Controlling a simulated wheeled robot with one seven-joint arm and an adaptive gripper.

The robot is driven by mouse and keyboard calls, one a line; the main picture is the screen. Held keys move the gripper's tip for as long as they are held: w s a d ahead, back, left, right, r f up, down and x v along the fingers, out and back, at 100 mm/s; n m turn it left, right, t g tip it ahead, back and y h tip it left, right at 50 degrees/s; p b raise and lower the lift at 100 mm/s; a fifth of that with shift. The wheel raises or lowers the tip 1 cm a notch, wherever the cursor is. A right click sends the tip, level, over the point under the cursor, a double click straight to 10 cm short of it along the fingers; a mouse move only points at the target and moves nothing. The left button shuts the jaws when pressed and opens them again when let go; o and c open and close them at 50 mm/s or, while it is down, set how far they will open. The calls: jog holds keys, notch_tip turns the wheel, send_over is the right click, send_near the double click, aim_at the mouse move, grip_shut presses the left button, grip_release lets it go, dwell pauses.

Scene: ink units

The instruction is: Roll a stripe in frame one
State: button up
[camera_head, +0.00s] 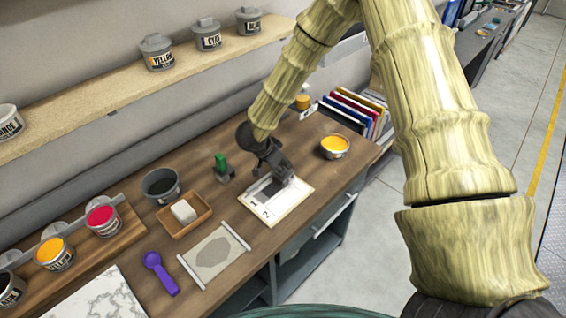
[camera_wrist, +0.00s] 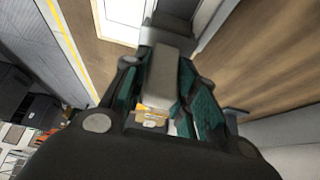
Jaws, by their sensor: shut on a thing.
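A white card (camera_head: 289,203) with frames numbered 1 and 2 lies on the brown bench. A dark grey patch (camera_head: 267,187) shows on its upper part, beside the number 1. My gripper (camera_head: 272,160) is over the far edge of the card, shut on a grey roller (camera_head: 284,173). The roller is low over the card; I cannot tell whether it touches. In the wrist view the grey handle of the roller (camera_wrist: 164,70) sits between the fingers. The roller's underside and part of the frames are hidden.
An open yellow ink tin (camera_head: 335,146) stands right of the card, before upright coloured books (camera_head: 352,110). A green-handled tool (camera_head: 222,168), dark cup (camera_head: 160,186), wooden tray (camera_head: 190,229), grey-patched sheet (camera_head: 230,262) and purple scoop (camera_head: 160,272) lie left. Several ink tins stand in a rack (camera_head: 84,259).

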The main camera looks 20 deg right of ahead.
jog(key=shift+s+a+f, duration=0.1)
jog(key=shift+s+a, duration=0.25)
jog(key=shift+a, duration=0.5)
jog(key=shift+s+a+f, duration=0.1)
jog(key=shift+s+a, duration=0.25)
jog(key=shift+a, duration=0.5)
jog(key=shift+s+a+r, duration=0.1)
jog(key=shift+s+a, duration=0.1)
jog(key=shift+a, duration=0.4)
jog(key=shift+s+a, duration=0.2)
jog(key=shift+a, duration=0.45)
jog(key=shift+s+a+r, duration=0.1)
jog(key=shift+s+a, duration=0.15)
jog(key=shift+a, duration=0.4)
jog(key=shift+s+a+r, duration=0.1)
jog(key=shift+s+a, duration=0.1)
jog(key=shift+a, duration=0.5)
jog(key=shift+s+a+f, duration=0.1)
jog(key=shift+s+a, duration=0.15)
jog(key=shift+a, duration=0.4)
jog(key=shift+s+a+f, duration=0.1)
jog(key=shift+s+a, duration=0.15)
jog(key=shift+a, duration=0.35)
notch_tip(320, 180, up, 6)
